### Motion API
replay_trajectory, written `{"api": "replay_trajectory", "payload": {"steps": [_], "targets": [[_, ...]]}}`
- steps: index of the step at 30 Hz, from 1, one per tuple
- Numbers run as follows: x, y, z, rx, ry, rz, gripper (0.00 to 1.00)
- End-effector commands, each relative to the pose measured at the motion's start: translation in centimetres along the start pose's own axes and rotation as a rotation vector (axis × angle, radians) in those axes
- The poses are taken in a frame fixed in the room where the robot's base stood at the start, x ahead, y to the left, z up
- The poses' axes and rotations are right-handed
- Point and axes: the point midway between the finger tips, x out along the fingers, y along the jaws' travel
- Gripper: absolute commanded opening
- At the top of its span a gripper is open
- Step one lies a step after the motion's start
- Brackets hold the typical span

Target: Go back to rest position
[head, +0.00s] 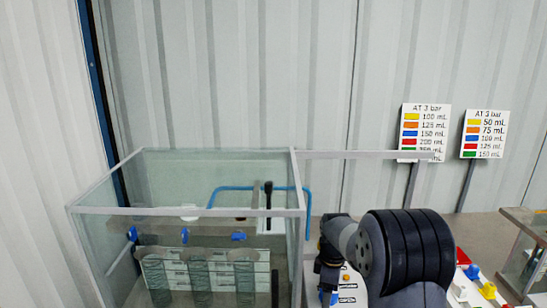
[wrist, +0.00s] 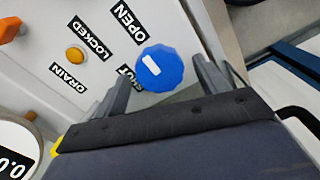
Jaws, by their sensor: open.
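In the wrist view my gripper (wrist: 161,72) is open, with its two grey fingers spread. A blue round knob (wrist: 158,66) with a white mark shows between the fingertips, on a light panel (wrist: 40,48). I cannot tell whether the fingers touch the knob. The labels OPEN, LOCKED and DRAIN are readable, and another label beside the knob is partly hidden. In the head view my dark arm stands at lower right and hides part of the panel. The fingers are not clear there.
A glass tank (head: 180,210) with cylinders inside stands left of my arm. Two signs (head: 425,130) (head: 484,134) stand behind. An orange button (wrist: 75,54) and a gauge (wrist: 15,150) are on the panel. Yellow and red knobs (head: 488,290) (head: 462,257) and another glass tank (head: 525,250) are at right.

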Motion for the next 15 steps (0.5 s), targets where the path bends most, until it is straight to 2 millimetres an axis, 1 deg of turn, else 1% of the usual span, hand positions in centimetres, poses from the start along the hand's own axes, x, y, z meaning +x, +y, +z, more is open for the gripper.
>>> {"api": "replay_trajectory", "payload": {"steps": [15], "targets": [[-0.09,-0.11,0.03,-0.423,0.0,-0.001,0.7]]}}
